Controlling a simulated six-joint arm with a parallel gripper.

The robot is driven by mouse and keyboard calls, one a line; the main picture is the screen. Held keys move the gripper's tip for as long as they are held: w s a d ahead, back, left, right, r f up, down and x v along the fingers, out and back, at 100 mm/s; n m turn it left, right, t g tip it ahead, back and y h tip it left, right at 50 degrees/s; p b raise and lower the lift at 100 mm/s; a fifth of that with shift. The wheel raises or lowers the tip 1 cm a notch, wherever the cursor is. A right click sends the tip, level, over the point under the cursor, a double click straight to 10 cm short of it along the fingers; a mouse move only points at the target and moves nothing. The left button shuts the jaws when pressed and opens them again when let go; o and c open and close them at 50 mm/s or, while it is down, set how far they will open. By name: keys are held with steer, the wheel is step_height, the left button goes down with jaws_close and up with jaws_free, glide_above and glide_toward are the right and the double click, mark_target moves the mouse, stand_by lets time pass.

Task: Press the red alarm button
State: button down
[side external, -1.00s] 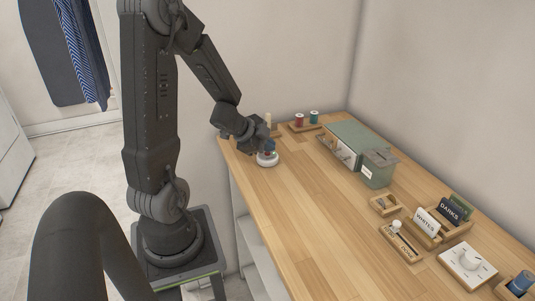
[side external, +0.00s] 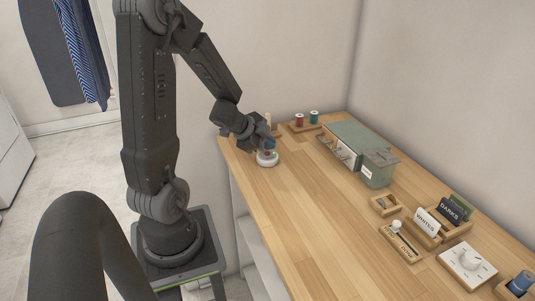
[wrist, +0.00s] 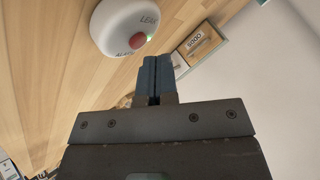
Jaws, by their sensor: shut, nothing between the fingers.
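The leak alarm is a round white dome (side external: 267,161) on the wooden table, near its far left corner. It also shows in the wrist view (wrist: 117,22), with the words "LEAK" and "ALARM" on it. In the side view my gripper (side external: 269,143) is just above the dome; the exact gap is unclear.
Red and teal spools (side external: 306,119) stand behind the alarm. A green box (side external: 358,142) and a lidded bin (side external: 377,168) stand to the right. The table's middle is clear.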

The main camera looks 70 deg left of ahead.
steer(key=shift+r, duration=0.15)
steer(key=shift+r, duration=3)
step_height(320, 180, up, 6)
steer(key=n+t+y, duration=0.2)
steer(key=n+y, duration=0.1)
steer(key=y, duration=0.1)
glide_above(268, 154)
steer(key=w+d, duration=0.3)
steer(key=s+d+r+n+y, duration=0.1)
steer(key=d+r+n, duration=0.1)
steer(key=d, duration=0.1)
steer(key=s+d+n+g+h, duration=0.1)
steer(key=s+d+g+h, duration=0.1)
steer(key=s+d, duration=0.3)
steer(key=s+d+n+g+h, duration=0.1)
steer(key=s+d+g+h, duration=0.2)
steer(key=d, duration=1)
steer(key=s+h, duration=0.1)
steer(key=s, duration=0.2)
steer(key=shift+s+d+n+g, duration=0.15)
steer(key=shift+s+n+g, duration=0.15)
steer(key=shift+n, duration=0.1)
